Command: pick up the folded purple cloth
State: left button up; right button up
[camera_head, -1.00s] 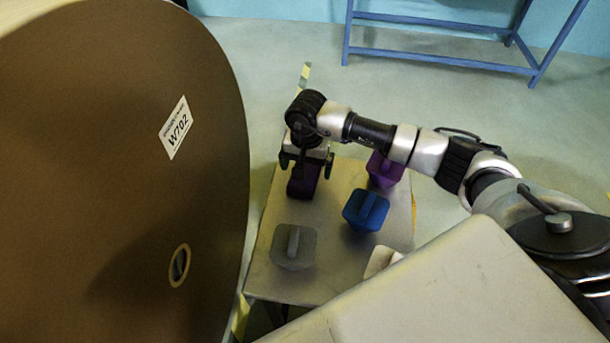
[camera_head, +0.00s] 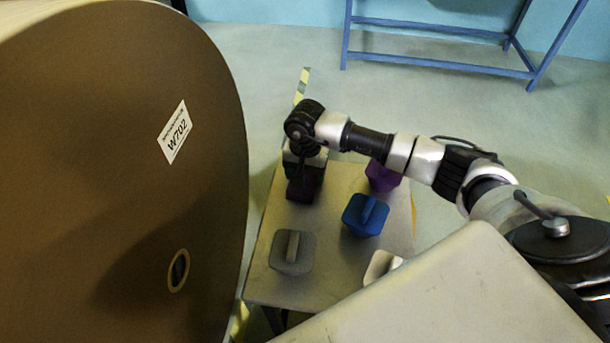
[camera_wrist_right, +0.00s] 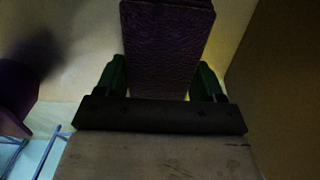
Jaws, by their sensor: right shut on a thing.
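The folded purple cloth (camera_head: 302,190) is a dark purple slab at the far left of the small table. In the right wrist view the cloth (camera_wrist_right: 168,45) stands between the two dark green fingers. My right gripper (camera_head: 304,172) points down from above and is shut on the cloth. Its fingers (camera_wrist_right: 162,80) press on both sides of it. I cannot tell whether the cloth's lower edge touches the table. My left gripper is not in view.
The table (camera_head: 335,275) also bears a brighter purple handled piece (camera_head: 382,178), a blue one (camera_head: 366,214), a grey one (camera_head: 292,252) and a partly hidden white one (camera_head: 381,264). A huge brown roll (camera_head: 90,190) stands close on the left. A blue frame (camera_head: 440,62) stands behind.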

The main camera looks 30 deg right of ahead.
aim_at(306, 173)
jog(key=shift+r, duration=0.7)
notch_tip(306, 173, up, 3)
jog(key=shift+w+f, duration=0.1)
jog(key=shift+f, duration=0.05)
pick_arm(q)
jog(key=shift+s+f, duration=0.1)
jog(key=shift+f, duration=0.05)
pick_arm(e)
jog(key=s+d+r, duration=0.6)
jog(key=s+d, duration=0.1)
jog(key=s, duration=0.2)
jog(key=shift+s+r, duration=0.3)
jog(key=shift+r, duration=0.1)
